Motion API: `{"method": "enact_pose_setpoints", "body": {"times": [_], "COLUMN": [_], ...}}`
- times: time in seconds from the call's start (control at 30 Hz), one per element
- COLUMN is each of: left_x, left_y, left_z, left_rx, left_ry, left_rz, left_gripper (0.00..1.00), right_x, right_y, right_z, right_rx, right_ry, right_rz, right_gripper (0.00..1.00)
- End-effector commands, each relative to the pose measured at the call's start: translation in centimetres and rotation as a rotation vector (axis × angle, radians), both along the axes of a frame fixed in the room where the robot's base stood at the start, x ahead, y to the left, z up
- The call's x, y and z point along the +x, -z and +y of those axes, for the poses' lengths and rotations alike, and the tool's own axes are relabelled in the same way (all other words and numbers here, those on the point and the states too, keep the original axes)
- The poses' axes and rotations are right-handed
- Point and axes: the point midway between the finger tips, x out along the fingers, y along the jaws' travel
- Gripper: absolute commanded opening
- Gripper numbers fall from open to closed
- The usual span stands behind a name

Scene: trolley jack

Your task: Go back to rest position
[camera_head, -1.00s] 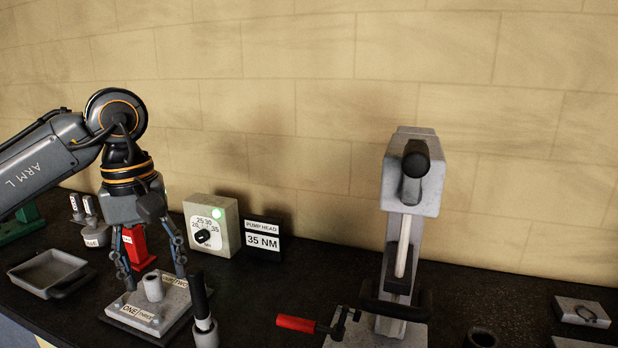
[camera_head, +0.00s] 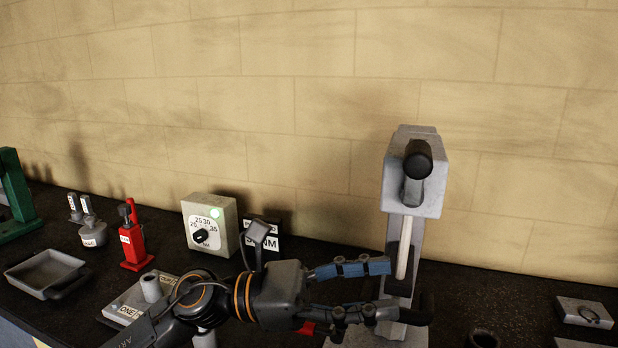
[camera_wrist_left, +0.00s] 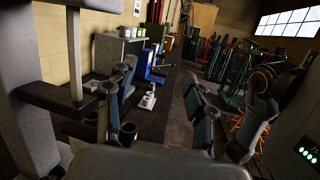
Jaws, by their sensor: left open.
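My left gripper (camera_head: 405,290) is open and empty in the head view. Its arm comes in low from the left and its fingers point right, in front of the grey upright stand (camera_head: 412,180) with a black-ended cylinder on top. I cannot tell if the fingers touch the stand. In the left wrist view the two fingers (camera_wrist_left: 158,85) are spread apart with nothing between them, and a grey upright with a pale rod stands at left. My arm partly covers the grey plate with a post (camera_head: 135,300), the red-handled tool and the 35 NM sign. My right gripper is not seen.
A dial box (camera_head: 211,225) with a green light, a red bottle jack (camera_head: 133,240), a grey tray (camera_head: 45,270) and a green frame (camera_head: 15,195) stand along the bench. A small block with a ring (camera_head: 584,313) lies at right. The wall is behind.

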Motion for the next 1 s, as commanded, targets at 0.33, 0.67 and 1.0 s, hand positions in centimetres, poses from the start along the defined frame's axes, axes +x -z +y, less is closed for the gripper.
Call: {"method": "enact_pose_setpoints", "body": {"times": [0.33, 0.67, 1.0], "left_x": [9.5, 8.0, -5.3], "left_y": [2.7, 23.6, 37.5], "left_z": [9.5, 21.6, 26.5], "left_rx": [-0.758, -1.435, 1.586], "left_ry": [-0.317, -0.694, 0.905], "left_rz": [1.181, 2.158, -2.134], "left_gripper": [0.54, 0.54, 0.54], "right_x": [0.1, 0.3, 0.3], "right_y": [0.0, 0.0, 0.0], "right_z": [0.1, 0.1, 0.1], "right_rx": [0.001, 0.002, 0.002], "right_ry": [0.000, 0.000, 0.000], "right_rz": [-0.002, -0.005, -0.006], "right_gripper": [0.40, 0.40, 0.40]}}
